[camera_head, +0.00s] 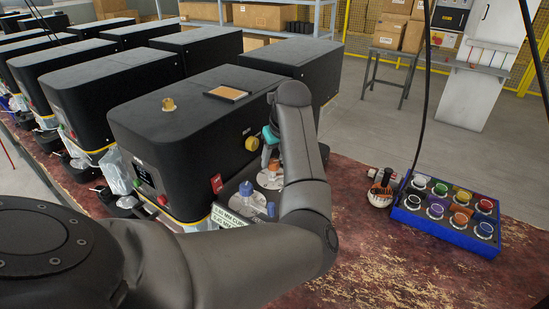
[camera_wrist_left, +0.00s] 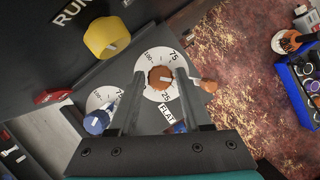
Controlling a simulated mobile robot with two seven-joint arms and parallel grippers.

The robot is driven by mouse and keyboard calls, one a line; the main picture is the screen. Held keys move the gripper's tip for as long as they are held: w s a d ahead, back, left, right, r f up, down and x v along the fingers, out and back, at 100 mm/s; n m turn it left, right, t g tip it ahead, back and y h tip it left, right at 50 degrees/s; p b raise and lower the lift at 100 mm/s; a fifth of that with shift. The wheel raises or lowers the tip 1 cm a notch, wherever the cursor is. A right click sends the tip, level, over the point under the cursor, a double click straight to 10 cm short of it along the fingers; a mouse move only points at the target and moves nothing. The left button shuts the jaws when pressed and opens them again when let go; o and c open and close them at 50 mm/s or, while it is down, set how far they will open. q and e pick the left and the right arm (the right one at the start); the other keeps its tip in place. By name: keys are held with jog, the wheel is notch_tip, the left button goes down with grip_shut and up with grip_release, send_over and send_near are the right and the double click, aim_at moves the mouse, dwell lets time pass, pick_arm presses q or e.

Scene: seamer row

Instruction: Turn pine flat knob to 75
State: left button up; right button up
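The orange-brown flat knob (camera_wrist_left: 160,77) stands on a white round dial marked 25, 75 and 100, with a FLAT label (camera_wrist_left: 167,114) beside it. Its white line points right in the left wrist view, between 75 and 25. My left gripper (camera_wrist_left: 161,74) has one finger on each side of the knob and looks open; I cannot tell whether either finger touches it. In the head view my left gripper (camera_head: 267,155) is over the dial (camera_head: 270,180), partly hidden by my arm. My right gripper is not in view.
A blue knob (camera_wrist_left: 97,122) on another dial is beside the left finger. A yellow knob (camera_wrist_left: 106,39) is on the black machine (camera_head: 200,130). An orange handle (camera_wrist_left: 208,86) is near the right finger. A blue tray of coloured knobs (camera_head: 440,232) stands right on the red worn bench.

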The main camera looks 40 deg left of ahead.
pick_arm(q)
grip_shut()
dwell(0.3)
jog(key=shift+w+n+b, duration=0.1)
jog(key=shift+n+b, duration=0.3)
jog(key=shift+b, duration=0.2)
jog(key=n+g+b, duration=0.1)
jog(key=n+b, duration=0.1)
jog(key=b, duration=0.1)
jog(key=n+g+b, duration=0.1)
jog(key=n+b, duration=0.2)
jog(key=b, duration=0.1)
jog(key=shift+w+f, duration=0.15)
jog(key=shift+w, duration=0.05)
jog(key=shift+n+g+b, duration=0.5)
jog(key=shift+n+b, duration=0.1)
jog(key=shift+n, duration=0.5)
jog(key=shift+r+n+g+b, duration=0.2)
jog(key=shift+n+g+b, duration=0.1)
jog(key=shift+n, duration=0.6)
jog(key=shift+w+n+g+h, duration=0.1)
jog(key=shift+n+g+h, duration=0.45)
jog(key=shift+n, duration=1.15)
